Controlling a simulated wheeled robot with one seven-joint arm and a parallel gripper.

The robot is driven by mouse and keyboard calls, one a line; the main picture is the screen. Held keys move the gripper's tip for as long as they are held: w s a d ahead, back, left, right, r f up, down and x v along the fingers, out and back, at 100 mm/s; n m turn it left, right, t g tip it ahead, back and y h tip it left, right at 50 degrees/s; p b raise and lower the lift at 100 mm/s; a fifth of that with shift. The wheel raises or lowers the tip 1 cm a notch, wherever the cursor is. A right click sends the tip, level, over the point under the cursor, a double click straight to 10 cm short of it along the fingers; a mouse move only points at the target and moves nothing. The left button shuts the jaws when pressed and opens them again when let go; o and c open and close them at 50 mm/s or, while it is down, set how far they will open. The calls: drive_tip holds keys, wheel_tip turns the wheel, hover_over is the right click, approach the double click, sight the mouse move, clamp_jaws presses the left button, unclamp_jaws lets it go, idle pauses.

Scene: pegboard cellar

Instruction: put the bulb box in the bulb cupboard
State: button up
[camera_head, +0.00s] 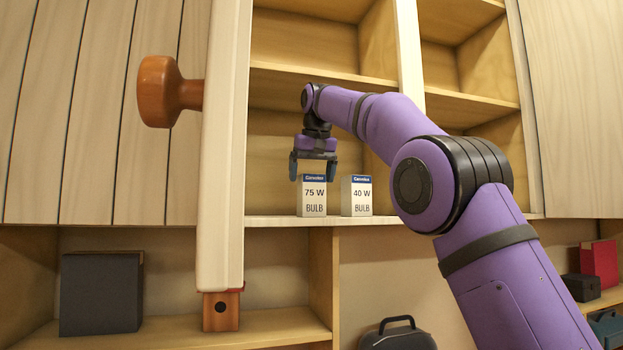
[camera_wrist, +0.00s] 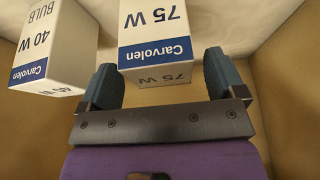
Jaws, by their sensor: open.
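Two white bulb boxes with blue Carvolen bands stand upright, side by side, on the bottom shelf of the open cupboard (camera_head: 270,221). The left one is the 75 W box (camera_head: 313,203), and the right one is the 40 W box (camera_head: 357,200). My gripper (camera_head: 313,177) is open, pointing down at the top of the 75 W box, with a finger on either side. In the wrist view, the 75 W box (camera_wrist: 155,40) shows between the open fingers (camera_wrist: 160,76), and the 40 W box (camera_wrist: 55,45) stands just outside one finger. I cannot tell whether the fingers touch either box.
An open cupboard door with an orange-brown knob (camera_head: 160,92) stands at the left, edge-on. The upper shelves (camera_head: 310,40) are empty. Below are a dark box (camera_head: 101,293), a black case (camera_head: 398,338) and a red book (camera_head: 599,263). A divider (camera_head: 410,50) rises right of the boxes.

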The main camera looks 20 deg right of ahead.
drive_tip(key=shift+v, duration=2.1)
drive_tip(key=s, duration=1.2)
drive_tip(key=shift+f, duration=0.1)
drive_tip(key=s+d+f, duration=0.4)
drive_tip(key=s+f, duration=1)
drive_tip(key=f, duration=0.3)
drive_tip(key=s+d+f, duration=0.4)
drive_tip(key=s+f, duration=1.1)
drive_tip(key=f, duration=0.3)
drive_tip(key=shift+t, duration=0.4)
drive_tip(key=shift+s, duration=0.1)
